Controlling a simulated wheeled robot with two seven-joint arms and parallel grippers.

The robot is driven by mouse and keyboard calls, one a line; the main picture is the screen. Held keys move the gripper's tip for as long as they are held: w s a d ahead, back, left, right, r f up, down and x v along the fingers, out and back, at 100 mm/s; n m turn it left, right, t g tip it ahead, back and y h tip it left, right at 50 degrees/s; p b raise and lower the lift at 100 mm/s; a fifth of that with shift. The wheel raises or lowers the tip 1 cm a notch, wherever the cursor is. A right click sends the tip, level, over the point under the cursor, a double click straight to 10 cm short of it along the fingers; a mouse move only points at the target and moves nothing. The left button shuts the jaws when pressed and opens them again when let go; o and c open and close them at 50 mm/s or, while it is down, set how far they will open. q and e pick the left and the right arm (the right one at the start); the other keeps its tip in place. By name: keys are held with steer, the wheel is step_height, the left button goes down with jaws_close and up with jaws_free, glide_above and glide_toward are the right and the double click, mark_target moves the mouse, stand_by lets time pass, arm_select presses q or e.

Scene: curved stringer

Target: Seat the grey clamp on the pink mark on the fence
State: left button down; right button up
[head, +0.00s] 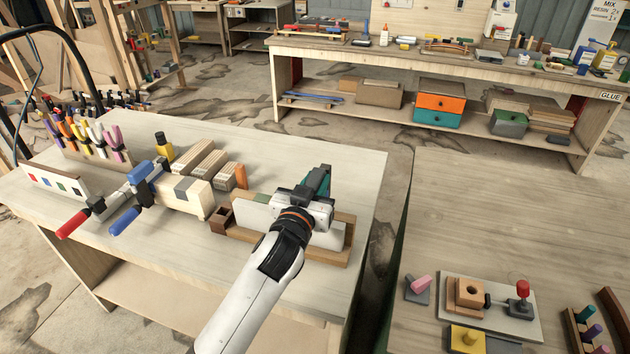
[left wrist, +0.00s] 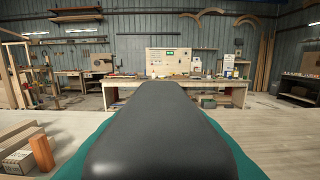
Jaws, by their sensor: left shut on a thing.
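My left gripper (head: 318,190) is shut on a dark grey and teal thing (head: 322,178), above a wooden holder with a pale board. In the left wrist view the dark grey top (left wrist: 155,130) fills the lower middle, with teal along its sides. I cannot tell whether it is the grey clamp. A clamp with a greyish bar and red handle (head: 74,224) lies at the table's left, beside a blue-handled clamp (head: 124,221) at pale wooden blocks. I see no pink mark and cannot single out the fence. My right gripper is not in view.
The wooden holder (head: 332,258) stands under my left gripper. A rack of coloured handles (head: 90,140) and a panel with coloured squares (head: 55,182) are at the left. A second table on the right holds a pink peg (head: 421,283) and a red-knobbed fixture (head: 522,289); its upper part is bare.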

arm_select(q)
steer(key=shift+f, duration=0.25)
stand_by(0.3)
steer(key=shift+f, duration=0.1)
steer(key=shift+f, duration=0.35)
steer(key=shift+f+b, duration=1)
steer(key=shift+f, duration=0.25)
steer(key=shift+f, duration=0.1)
steer(key=shift+f, duration=0.1)
